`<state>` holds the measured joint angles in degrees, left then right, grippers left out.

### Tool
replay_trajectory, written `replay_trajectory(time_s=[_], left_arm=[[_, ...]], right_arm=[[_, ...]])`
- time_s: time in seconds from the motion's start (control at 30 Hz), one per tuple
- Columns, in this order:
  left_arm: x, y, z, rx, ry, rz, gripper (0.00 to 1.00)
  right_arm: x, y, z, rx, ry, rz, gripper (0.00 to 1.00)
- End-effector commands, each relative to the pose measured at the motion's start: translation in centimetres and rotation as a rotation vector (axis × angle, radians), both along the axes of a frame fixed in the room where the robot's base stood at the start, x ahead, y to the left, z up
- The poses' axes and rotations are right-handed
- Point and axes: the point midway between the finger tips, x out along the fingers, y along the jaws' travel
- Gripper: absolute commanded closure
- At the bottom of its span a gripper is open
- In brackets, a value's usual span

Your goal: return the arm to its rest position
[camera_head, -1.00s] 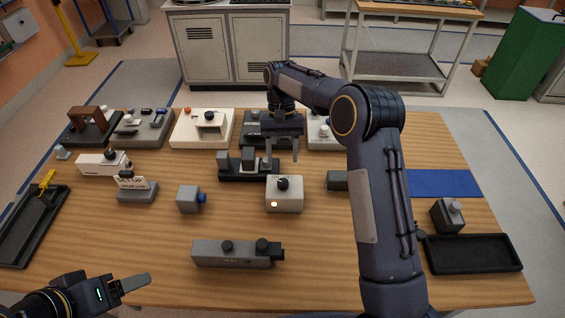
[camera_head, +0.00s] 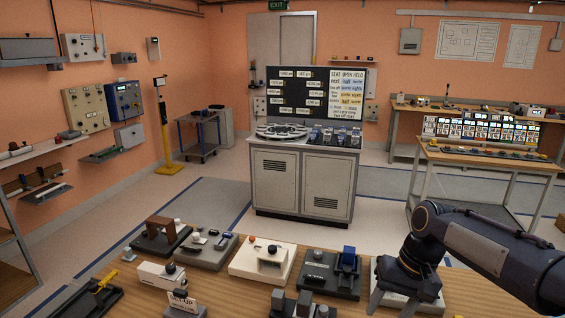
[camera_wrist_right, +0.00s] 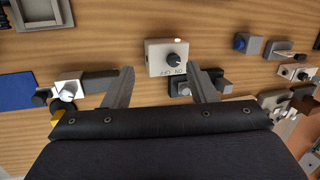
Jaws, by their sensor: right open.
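My right arm (camera_head: 490,250) comes in from the right in the head view. Its gripper (camera_head: 406,300) points down over the far right part of the wooden table, in front of a pale fixture that it partly hides. In the right wrist view the two fingers of this gripper (camera_wrist_right: 161,82) are spread with nothing held between them. A white box with a black knob (camera_wrist_right: 168,57) lies beyond the fingertips, on the table below. My left gripper is in neither view.
A dark fixture with a blue part (camera_head: 347,262) stands left of the gripper. A white fixture (camera_head: 262,260), a grey fixture (camera_head: 205,248) and a brown-arched fixture (camera_head: 160,238) line the far edge. A cabinet (camera_head: 303,180) stands beyond, across open floor.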

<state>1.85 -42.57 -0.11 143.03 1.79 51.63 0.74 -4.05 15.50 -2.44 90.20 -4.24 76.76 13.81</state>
Motion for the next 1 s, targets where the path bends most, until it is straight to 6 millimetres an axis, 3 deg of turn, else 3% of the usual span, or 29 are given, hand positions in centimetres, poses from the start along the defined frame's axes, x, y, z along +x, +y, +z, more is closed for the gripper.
replay_trajectory(time_s=[0.03,0.2,0.4,0.5,0.7,1.0], left_arm=[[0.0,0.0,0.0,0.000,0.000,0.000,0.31],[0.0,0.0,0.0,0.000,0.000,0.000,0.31],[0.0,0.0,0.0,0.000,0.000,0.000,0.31],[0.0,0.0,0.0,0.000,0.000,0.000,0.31],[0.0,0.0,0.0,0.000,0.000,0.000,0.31],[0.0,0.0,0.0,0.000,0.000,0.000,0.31]], right_arm=[[-2.3,-0.6,1.0,0.017,-0.053,-0.007,0.48],[-9.5,-1.1,2.1,0.056,-0.225,-0.016,0.48],[-16.7,-0.2,0.5,0.070,-0.414,-0.027,0.48],[-18.9,0.4,-0.8,0.069,-0.480,-0.033,0.48],[-20.7,1.0,-2.3,0.063,-0.541,-0.038,0.48],[-20.8,1.1,-2.4,0.063,-0.542,-0.037,0.48]])
